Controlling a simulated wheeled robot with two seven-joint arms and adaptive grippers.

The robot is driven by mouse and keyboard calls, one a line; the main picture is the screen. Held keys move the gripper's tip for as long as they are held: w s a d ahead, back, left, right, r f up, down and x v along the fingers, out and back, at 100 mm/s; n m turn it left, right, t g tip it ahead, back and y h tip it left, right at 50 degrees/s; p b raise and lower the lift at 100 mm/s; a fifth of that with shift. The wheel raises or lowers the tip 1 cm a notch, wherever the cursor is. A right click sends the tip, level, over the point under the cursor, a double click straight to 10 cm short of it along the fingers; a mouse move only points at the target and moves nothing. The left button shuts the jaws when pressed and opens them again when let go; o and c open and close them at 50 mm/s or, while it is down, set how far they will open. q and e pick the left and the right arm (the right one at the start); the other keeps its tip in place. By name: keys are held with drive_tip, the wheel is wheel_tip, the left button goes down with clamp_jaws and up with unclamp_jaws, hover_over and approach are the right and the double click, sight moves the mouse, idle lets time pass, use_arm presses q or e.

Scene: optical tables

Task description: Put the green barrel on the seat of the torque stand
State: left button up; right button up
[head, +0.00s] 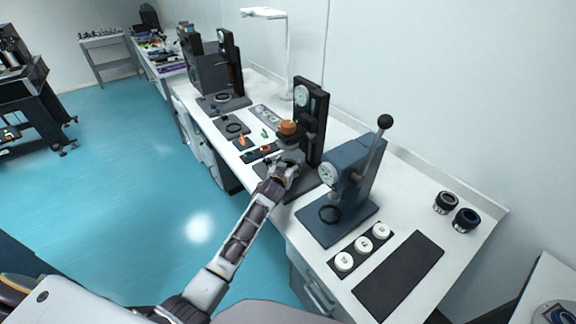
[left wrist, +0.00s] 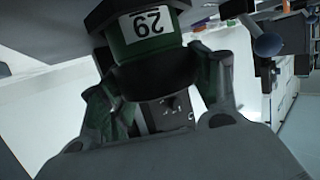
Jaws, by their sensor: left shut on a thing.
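My left gripper (head: 284,172) reaches over the table, low in front of a black upright stand with a dial (head: 310,120). In the left wrist view the gripper (left wrist: 155,105) is shut on the green barrel (left wrist: 150,45), which has a white label reading 29, upside down in that picture, and dark bands. The barrel cannot be made out in the head view. I cannot tell for sure which stand is the torque stand. The black stand's base (head: 305,190) is partly hidden by my gripper, and whether the barrel touches it is not clear. My right gripper is not in view.
A blue lever press (head: 350,170) stands close to the right of my gripper. An orange-brown round part (head: 288,127) is just above my gripper. White round pieces (head: 363,245), a dark mat (head: 400,275) and two dark cylinders (head: 466,220) lie further right.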

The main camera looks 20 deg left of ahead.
use_arm(q)
drive_tip(key=o, duration=1.1)
drive_tip(key=shift+f, duration=0.1)
drive_tip(key=v, duration=1.2)
idle(0.6)
